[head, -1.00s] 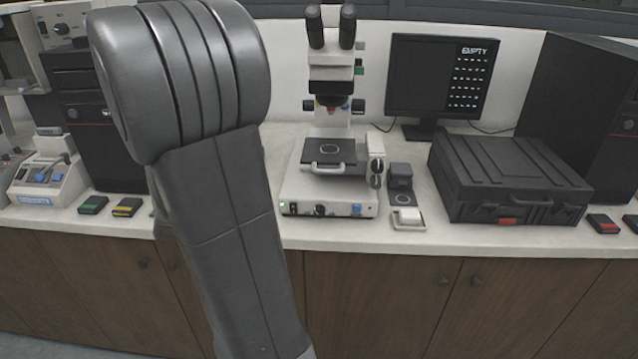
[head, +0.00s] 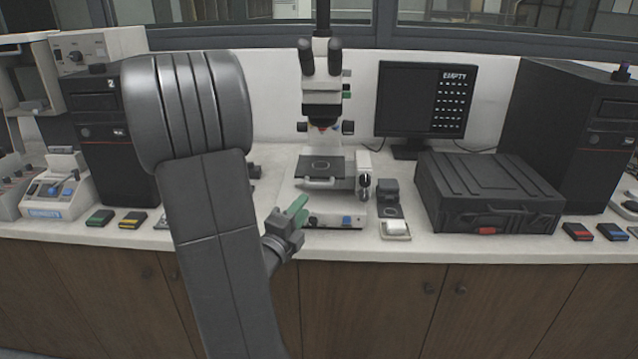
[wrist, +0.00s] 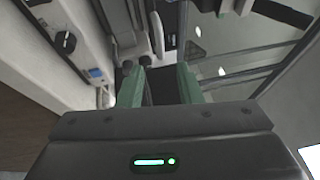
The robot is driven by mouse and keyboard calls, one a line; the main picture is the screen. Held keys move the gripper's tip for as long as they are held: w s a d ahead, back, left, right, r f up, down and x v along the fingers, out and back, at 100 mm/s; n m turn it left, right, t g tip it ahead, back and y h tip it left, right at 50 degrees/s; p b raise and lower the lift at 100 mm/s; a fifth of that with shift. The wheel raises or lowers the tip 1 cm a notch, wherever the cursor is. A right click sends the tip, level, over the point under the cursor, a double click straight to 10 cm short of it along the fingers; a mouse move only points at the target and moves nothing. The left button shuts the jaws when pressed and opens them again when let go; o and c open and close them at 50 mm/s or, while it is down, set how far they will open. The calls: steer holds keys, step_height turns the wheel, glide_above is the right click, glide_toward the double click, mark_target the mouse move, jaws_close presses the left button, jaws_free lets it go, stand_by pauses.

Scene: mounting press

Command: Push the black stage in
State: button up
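The black stage (head: 322,164) is a flat dark plate with a pale ring on top and a light loop handle (head: 318,184) along its front edge. It sits below the head of the white microscope (head: 322,92), over the microscope's base. My gripper (head: 300,206) has green fingers and is in front of the base's left corner, lower than the stage and apart from the handle. In the wrist view the fingers (wrist: 160,84) are parted with nothing clearly between them. The stage is hard to make out there.
To the microscope's right are a small black device (head: 388,190) and a white block in a tray (head: 396,229). A black case (head: 488,190) and a monitor (head: 424,100) stand farther right. Small coloured-label boxes (head: 132,219) lie at the left. The counter's front edge is close below my gripper.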

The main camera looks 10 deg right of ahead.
mark_target(320, 184)
steer(key=p+x, duration=0.2)
steer(key=x, duration=0.8)
steer(key=shift+w+d, duration=0.1)
steer(key=shift+r, duration=0.1)
jaws_close()
steer(key=shift+w, duration=0.1)
